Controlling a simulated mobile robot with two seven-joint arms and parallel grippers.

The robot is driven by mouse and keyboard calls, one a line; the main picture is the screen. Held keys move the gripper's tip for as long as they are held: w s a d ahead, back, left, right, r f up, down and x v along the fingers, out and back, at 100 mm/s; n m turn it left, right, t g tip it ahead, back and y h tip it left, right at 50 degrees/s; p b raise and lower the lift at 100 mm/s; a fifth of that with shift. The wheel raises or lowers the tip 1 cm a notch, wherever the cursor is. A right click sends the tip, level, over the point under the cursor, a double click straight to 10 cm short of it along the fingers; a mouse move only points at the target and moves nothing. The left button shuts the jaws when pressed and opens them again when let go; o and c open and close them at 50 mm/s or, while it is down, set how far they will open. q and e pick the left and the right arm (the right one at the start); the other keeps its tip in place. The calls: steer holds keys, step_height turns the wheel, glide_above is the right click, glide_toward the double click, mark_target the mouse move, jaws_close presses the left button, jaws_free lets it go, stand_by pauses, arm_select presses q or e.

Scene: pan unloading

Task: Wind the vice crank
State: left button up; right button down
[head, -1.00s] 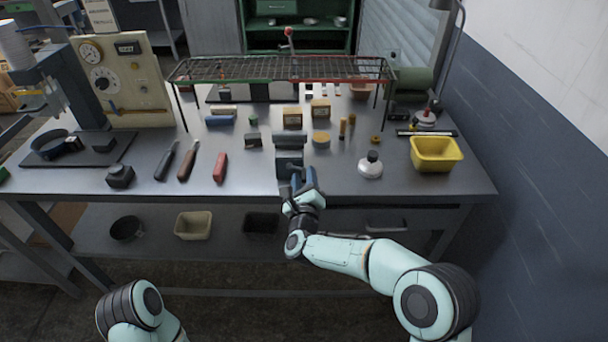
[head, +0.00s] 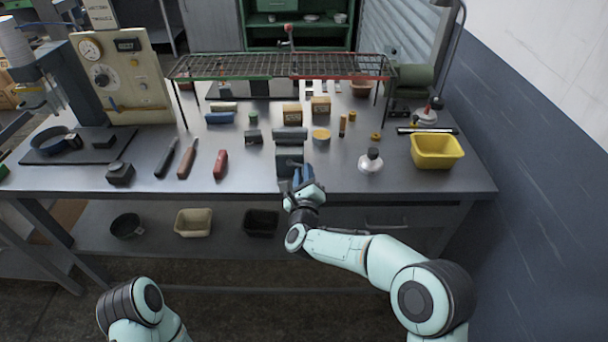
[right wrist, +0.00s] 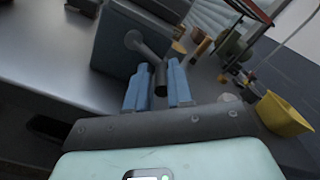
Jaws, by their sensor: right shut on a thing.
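The dark grey vice (head: 289,160) stands at the front edge of the metal workbench. It also shows large in the right wrist view (right wrist: 120,45). Its crank (right wrist: 155,58) comes out of a round boss on the vice's face, and its grip end lies between the blue fingers. My right gripper (head: 303,178) is at the vice's front; in the right wrist view the gripper (right wrist: 158,85) is shut on the crank's end. My left gripper is out of view; only part of the left arm shows at the bottom left.
A red-handled tool (head: 220,164) lies to the left. A wire rack (head: 280,67) spans the back. The bench front between the vice and bottle is clear.

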steer(key=shift+d+r+n+b, duration=0.15)
steer(key=shift+r+n+b, duration=0.4)
steer(key=shift+r+n, duration=0.2)
steer(key=shift+r+n+b, duration=0.45)
steer(key=shift+r+n, duration=0.1)
steer(key=shift+n, duration=0.7)
steer(key=r+n, duration=0.1)
steer(key=n, duration=0.1)
steer(key=shift+r+n, duration=0.1)
steer(key=shift+n, duration=0.3)
steer(key=shift+a+r+n, duration=0.25)
steer(key=shift+r+n, duration=0.1)
steer(key=shift+n, duration=0.55)
steer(key=n, duration=0.2)
steer(key=a+r+n+p, duration=0.1)
steer(key=shift+n, duration=0.4)
steer(key=n+p, duration=0.1)
steer(key=a+n, duration=0.1)
steer(key=n, duration=0.1)
steer(key=shift+r+p, duration=0.35)
steer(key=shift+r, duration=0.05)
steer(key=n, duration=0.1)
steer(key=a+n+p, duration=0.1)
steer(key=shift+r+n, duration=0.1)
steer(key=shift+n, duration=0.3)
steer(key=shift+s+a+n+p, duration=0.1)
steer(key=shift+a+n+p, duration=0.3)
steer(key=shift+n, duration=0.6)
